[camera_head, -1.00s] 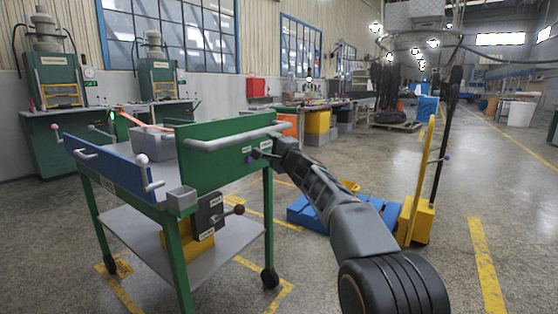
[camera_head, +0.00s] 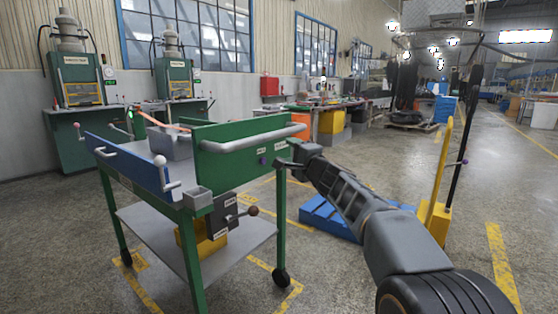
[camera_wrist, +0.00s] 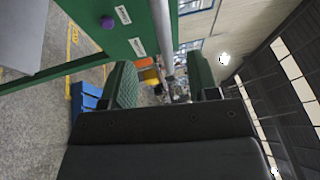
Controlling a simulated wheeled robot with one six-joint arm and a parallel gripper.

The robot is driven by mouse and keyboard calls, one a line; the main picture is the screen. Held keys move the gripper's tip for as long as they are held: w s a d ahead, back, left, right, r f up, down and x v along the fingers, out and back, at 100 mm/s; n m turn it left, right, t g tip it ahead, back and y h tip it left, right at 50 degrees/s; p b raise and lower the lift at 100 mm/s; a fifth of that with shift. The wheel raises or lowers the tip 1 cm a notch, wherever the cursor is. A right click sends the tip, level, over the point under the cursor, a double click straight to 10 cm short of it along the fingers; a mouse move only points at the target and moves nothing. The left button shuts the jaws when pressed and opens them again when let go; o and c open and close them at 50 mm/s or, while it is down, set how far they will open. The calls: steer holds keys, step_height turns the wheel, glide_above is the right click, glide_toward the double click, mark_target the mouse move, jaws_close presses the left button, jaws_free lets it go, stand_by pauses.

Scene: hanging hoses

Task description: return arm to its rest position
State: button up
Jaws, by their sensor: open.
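My gripper (camera_head: 283,165) is at the end of my raised arm, close to the right end of the green end panel (camera_head: 245,143) of a cart. In the wrist view my gripper (camera_wrist: 165,85) shows two green pads spread apart with nothing held between them. The panel (camera_wrist: 105,30) fills the upper left of the wrist view, with a purple knob (camera_wrist: 107,22) and two small labels. The cart's grey push bar (camera_wrist: 163,35) shows beyond the gap between the pads. I cannot tell whether my gripper touches the cart.
The wheeled cart has a lower shelf (camera_head: 250,240) and a blue side panel (camera_head: 130,165). Open floor (camera_head: 345,285) lies in front.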

steer(key=s+a+r+n+g+h+p, duration=0.1)
steer(key=s+r+n+g+p, duration=0.3)
steer(key=s+p, duration=0.5)
steer(key=s+a+r+n+g+p, duration=0.1)
steer(key=s+r+n+g+p, duration=0.5)
steer(key=p, duration=0.5)
steer(key=s+d+n+g+h+p, duration=0.1)
steer(key=s+d+h+p, duration=0.1)
steer(key=s+p, duration=0.4)
steer(key=s+d+r+n+g+h+p, duration=0.1)
steer(key=s+d+h+p, duration=0.2)
steer(key=s+p, duration=0.3)
steer(key=s+d+n+g+h+p, duration=0.1)
steer(key=s+d+h+p, duration=0.2)
steer(key=s+p, duration=0.4)
steer(key=shift+s+d+r+g, duration=0.15)
steer(key=shift+s+d+g, duration=0.25)
steer(key=shift+s+d, duration=0.4)
steer(key=shift+w+d+r, duration=0.1)
